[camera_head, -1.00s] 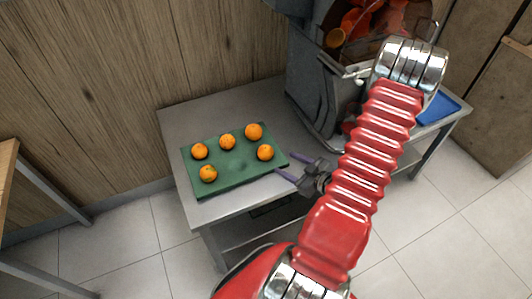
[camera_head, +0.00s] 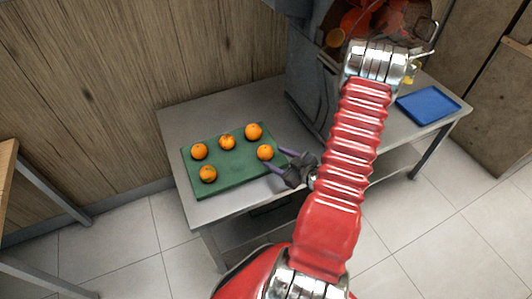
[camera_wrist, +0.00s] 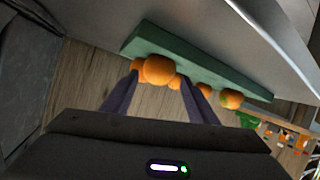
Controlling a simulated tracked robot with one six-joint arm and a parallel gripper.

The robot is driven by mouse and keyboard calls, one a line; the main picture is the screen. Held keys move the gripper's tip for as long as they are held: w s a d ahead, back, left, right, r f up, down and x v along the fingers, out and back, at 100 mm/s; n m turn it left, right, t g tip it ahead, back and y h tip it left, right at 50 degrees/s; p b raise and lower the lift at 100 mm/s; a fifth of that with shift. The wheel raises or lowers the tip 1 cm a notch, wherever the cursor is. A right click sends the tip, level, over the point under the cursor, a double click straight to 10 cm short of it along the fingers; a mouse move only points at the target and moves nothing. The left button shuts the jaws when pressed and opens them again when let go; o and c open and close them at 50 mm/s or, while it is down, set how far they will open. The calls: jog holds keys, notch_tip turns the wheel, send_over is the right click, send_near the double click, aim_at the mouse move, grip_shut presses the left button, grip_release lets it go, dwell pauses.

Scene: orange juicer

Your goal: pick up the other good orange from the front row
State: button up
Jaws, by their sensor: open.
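The front row on the green mat (camera_head: 240,172) holds two oranges with a gap between them. The right front orange (camera_head: 265,152) looks plain orange; the left front orange (camera_head: 208,174) is too small to judge. My gripper (camera_head: 273,158) is open and empty, its purple fingers reaching the right front orange from the right. In the wrist view, the nearest orange (camera_wrist: 159,69) shows between the fingertips; I cannot tell whether they touch it. Other oranges are partly hidden behind it and the fingers. One orange (camera_wrist: 231,99) there has a greenish spot.
Several oranges form the back row, including a middle one (camera_head: 227,142) with a dark mark. The mat lies on a grey metal table (camera_head: 180,117) by a wooden wall. The juicer (camera_head: 310,85) stands behind right, and a blue tray (camera_head: 428,105) lies at the right end.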

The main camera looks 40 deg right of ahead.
aim_at(270, 155)
jog(key=shift+x, duration=2.5)
jog(key=shift+c, duration=0.5)
jog(key=shift+r, duration=0.1)
jog(key=c, duration=0.6)
jog(key=shift+c, duration=0.2)
jog(key=shift+r, duration=5)
